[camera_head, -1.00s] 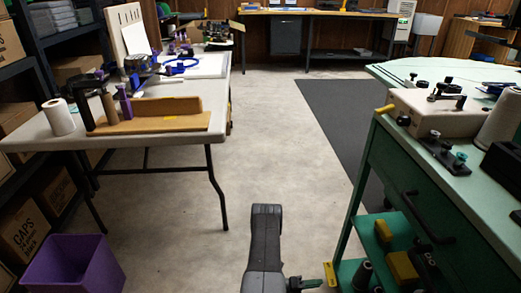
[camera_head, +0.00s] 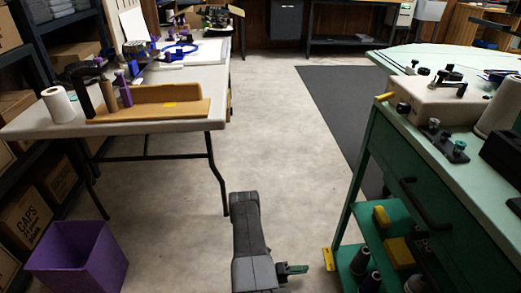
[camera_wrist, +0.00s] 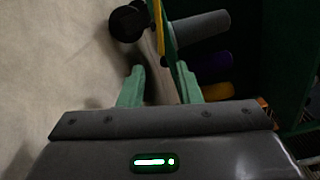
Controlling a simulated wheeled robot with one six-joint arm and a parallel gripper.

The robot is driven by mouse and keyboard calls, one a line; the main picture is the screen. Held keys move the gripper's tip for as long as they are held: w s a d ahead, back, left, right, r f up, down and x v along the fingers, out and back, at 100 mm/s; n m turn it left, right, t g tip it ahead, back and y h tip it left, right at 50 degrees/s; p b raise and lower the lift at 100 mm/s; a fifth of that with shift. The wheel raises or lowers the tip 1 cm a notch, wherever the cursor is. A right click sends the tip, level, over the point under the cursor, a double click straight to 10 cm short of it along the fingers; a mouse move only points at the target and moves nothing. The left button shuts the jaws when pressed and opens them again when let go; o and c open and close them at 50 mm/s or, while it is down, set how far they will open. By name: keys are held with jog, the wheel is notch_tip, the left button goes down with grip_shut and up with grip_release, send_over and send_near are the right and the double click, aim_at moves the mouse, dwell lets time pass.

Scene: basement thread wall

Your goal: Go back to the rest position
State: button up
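My arm (camera_head: 248,235) reaches out low over the floor at the bottom middle of the head view. Part of my gripper (camera_head: 293,269) shows as a green finger at its right side, left of the green cart's leg. In the wrist view my gripper (camera_wrist: 160,82) has its two green fingers spread apart with nothing held between them. Dark and coloured spools (camera_wrist: 205,24) lie beyond the fingers in the wrist view.
A green cart (camera_head: 430,190) with a sewing machine (camera_head: 425,95) stands close on the right. A folding table (camera_head: 160,127) is at left, with a purple bin (camera_head: 78,257) below. The floor (camera_head: 270,130) between is clear, with a dark mat (camera_head: 335,110) further back.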

aim_at(327, 266)
jog(key=d, duration=0.3)
jog(key=d+b, duration=0.1)
jog(key=d, duration=0.3)
jog(key=d+b, duration=0.1)
jog(key=d, duration=0.2)
jog(key=shift+w+d+f, duration=0.1)
jog(key=shift+w+d, duration=0.2)
jog(key=shift+w, duration=0.1)
jog(key=shift+d+r, duration=0.1)
jog(key=shift+r, duration=0.1)
jog(key=shift+w+r+n, duration=0.1)
jog(key=shift+r+n, duration=0.1)
jog(key=shift+n, duration=0.6)
jog(key=shift+r+n, duration=0.15)
jog(key=shift+n, duration=0.65)
